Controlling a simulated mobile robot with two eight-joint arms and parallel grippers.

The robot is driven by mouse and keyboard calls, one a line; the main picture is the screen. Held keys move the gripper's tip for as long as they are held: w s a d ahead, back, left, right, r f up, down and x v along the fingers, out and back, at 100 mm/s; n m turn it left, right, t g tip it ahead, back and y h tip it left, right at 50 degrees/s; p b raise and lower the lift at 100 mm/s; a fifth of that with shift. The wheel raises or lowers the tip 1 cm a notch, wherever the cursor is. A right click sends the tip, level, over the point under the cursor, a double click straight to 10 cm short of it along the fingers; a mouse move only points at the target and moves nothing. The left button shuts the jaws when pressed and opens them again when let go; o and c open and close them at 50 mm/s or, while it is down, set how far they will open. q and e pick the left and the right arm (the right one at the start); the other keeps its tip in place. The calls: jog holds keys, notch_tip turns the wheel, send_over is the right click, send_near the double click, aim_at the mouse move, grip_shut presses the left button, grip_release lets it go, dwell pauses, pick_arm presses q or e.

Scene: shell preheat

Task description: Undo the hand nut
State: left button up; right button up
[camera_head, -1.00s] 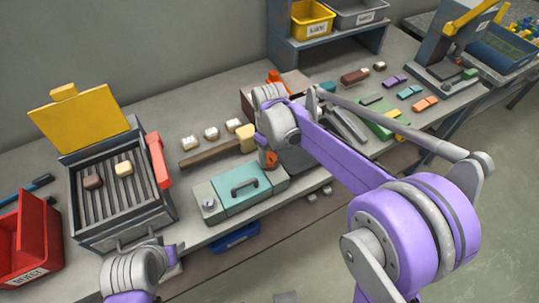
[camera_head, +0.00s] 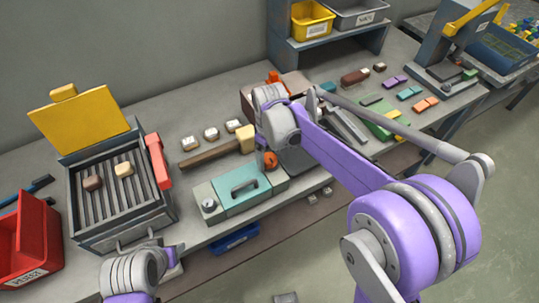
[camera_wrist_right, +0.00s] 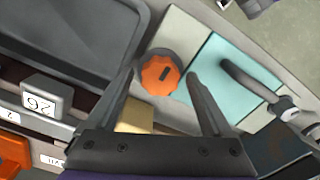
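The hand nut is an orange scalloped knob with a dark slot (camera_wrist_right: 160,75), on the pale end of a teal-lidded box (camera_wrist_right: 222,85). In the head view the nut (camera_head: 270,160) shows at the right end of the box (camera_head: 232,190), just below my right wrist. My right gripper (camera_wrist_right: 160,78) is open, with one finger on each side of the nut; I cannot tell whether they touch it. My left gripper (camera_head: 174,262) is at the lower left, away from the box; its fingers are too unclear to read.
A wooden mallet (camera_head: 212,152) lies behind the box. A ribbed grill with a raised yellow lid (camera_head: 82,112) stands at the left, beside a red bin (camera_head: 28,245). A dark tray (camera_wrist_right: 65,40) lies near the nut in the wrist view. Several small blocks lie behind.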

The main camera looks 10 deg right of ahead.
aim_at(269, 158)
jog(key=shift+r, duration=0.1)
notch_tip(269, 158, up, 11)
jog(key=shift+f+p, duration=0.2)
jog(key=shift+p, duration=0.15)
dwell(0.5)
jog(key=s+d+f+m+t, duration=0.2)
jog(key=s+d+f+m, duration=0.1)
jog(key=s, duration=0.7)
jog(key=s+d+f+m+t, duration=0.2)
jog(key=s+f+m+t, duration=0.1)
jog(key=s, duration=0.7)
notch_tip(269, 158, down, 2)
jog(key=shift+s+d+f+m+p, duration=0.2)
jog(key=shift+s+d+m+p, duration=0.2)
jog(key=shift+m, duration=0.4)
jog(key=shift+c, duration=0.3)
